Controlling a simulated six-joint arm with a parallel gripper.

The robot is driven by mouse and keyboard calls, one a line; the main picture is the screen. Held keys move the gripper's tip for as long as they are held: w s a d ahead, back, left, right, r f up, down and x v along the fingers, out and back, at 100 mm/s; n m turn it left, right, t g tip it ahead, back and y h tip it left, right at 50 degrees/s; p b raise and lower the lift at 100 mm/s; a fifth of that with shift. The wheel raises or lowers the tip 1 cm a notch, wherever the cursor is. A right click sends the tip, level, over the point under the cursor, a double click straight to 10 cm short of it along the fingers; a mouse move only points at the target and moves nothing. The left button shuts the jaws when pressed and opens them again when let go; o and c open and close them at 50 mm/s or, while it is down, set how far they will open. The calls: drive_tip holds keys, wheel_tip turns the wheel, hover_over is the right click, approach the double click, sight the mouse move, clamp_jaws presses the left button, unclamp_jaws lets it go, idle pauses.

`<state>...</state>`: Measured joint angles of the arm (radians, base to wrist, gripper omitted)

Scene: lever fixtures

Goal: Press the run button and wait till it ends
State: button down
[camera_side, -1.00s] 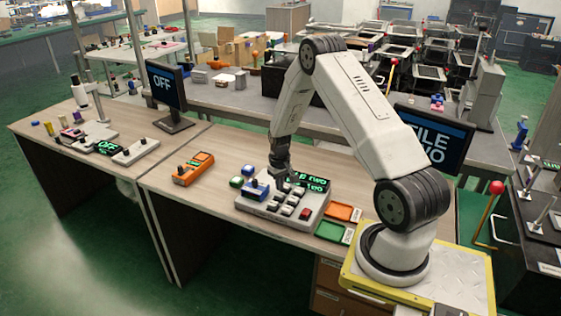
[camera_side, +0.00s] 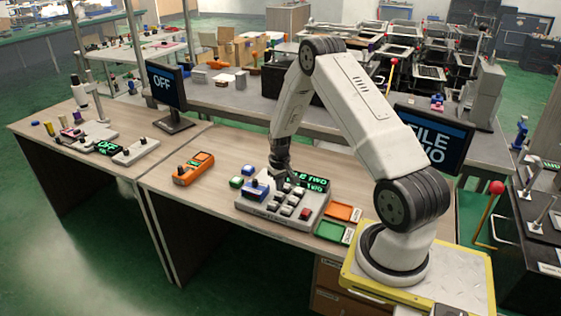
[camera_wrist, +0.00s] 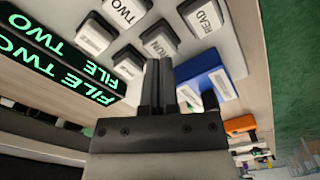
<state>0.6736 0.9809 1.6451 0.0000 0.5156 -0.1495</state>
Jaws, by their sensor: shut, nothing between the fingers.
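The grey button panel (camera_side: 265,215) stands on the wooden bench with several pale keys and one red key (camera_side: 305,213). In the wrist view, the key marked RUN (camera_wrist: 159,39) lies just beyond my fingertips (camera_wrist: 158,63). Keys marked READ (camera_wrist: 207,17) and TWO (camera_wrist: 124,10) are also readable. My gripper (camera_side: 279,183) is shut and empty, pointing down over the panel. I cannot tell whether its tips touch the RUN key. The panel's display (camera_wrist: 65,62) reads FILE TWO in green. The right-hand monitor (camera_side: 447,140) shows the same words, partly hidden by my arm.
A blue block with a black knob (camera_side: 256,188) sits at the panel's left. An orange handheld device (camera_side: 194,169) lies farther left. Orange (camera_side: 342,212) and green (camera_side: 332,231) trays sit right of the panel. The left monitor (camera_side: 163,83) reads OFF.

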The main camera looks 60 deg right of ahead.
sight(279, 194)
drive_tip(key=shift+f, duration=1.1)
idle(0.5)
drive_tip(key=shift+r, duration=0.1)
wheel_tip(279, 194, up, 8)
idle(1.3)
drive_tip(key=a+r+n+t, duration=0.15)
drive_tip(key=a+r, duration=0.25)
drive_tip(key=a, duration=0.4)
drive_tip(key=a+r+n, duration=0.2)
drive_tip(key=a+r, duration=0.2)
drive_tip(key=a, duration=0.4)
drive_tip(key=s+a+r+n, duration=0.1)
drive_tip(key=s+a+r, duration=0.1)
drive_tip(key=s+a, duration=0.2)
drive_tip(key=s+a+r+n+t, duration=0.1)
drive_tip(key=s+a+r, duration=0.1)
drive_tip(key=s+a, duration=0.3)
drive_tip(key=a, duration=0.4)
drive_tip(key=shift+a, duration=0.25)
